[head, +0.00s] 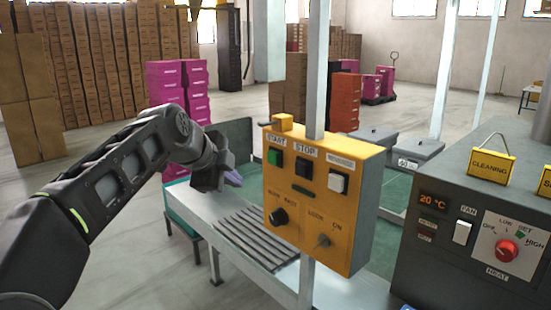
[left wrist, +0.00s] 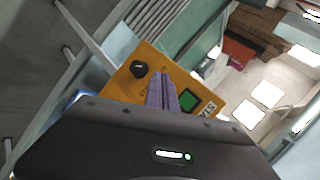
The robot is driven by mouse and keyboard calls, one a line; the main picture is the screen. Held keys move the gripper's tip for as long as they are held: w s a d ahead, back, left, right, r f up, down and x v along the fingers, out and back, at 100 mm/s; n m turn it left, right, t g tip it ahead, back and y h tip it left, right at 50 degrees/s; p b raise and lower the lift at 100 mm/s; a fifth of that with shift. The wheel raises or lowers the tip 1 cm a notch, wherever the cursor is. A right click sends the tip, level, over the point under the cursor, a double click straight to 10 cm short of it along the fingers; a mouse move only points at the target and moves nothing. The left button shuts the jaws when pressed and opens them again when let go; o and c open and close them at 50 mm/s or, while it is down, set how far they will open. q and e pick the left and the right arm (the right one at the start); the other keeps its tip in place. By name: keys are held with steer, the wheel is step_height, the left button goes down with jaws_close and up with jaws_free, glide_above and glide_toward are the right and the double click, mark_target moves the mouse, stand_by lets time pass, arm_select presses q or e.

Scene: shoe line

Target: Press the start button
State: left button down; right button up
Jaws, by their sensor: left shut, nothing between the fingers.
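The yellow control box (head: 347,225) is mounted on a grey post. Its green start button (head: 275,158) is at the upper left of its face, under the START label. My left gripper (head: 234,179) is shut and empty, left of the box and apart from the start button in the head view. In the left wrist view the purple fingertips (left wrist: 161,92) are together, beside the green start button (left wrist: 189,101). My right gripper is not in view.
A black knob (head: 279,217) and a key switch (head: 322,240) are lower on the box. A slatted conveyor table (head: 207,207) stands behind it. A dark heater unit (head: 450,240) with a red knob (head: 506,250) is at right. Stacked cartons (head: 100,65) stand far back.

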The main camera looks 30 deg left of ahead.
mark_target(273, 158)
arm_select(q)
steer(key=shift+s+a+r+m, duration=0.2)
steer(key=shift+s+r, duration=0.1)
steer(key=shift+r, duration=0.3)
steer(key=shift+s+a+r+m, duration=0.15)
steer(key=shift+s+r, duration=0.15)
steer(key=shift+r, duration=0.3)
steer(key=shift+w, duration=0.1)
steer(key=w+d+p, duration=0.2)
steer(key=w+p, duration=0.2)
steer(key=w, duration=0.4)
steer(key=shift+w+d+p, duration=0.15)
steer(key=shift+d+p, duration=0.1)
steer(key=shift+p, duration=0.05)
steer(key=shift+w, duration=0.1)
stand_by(1.1)
steer(key=shift+w+d, duration=0.15)
steer(key=shift+w, duration=0.2)
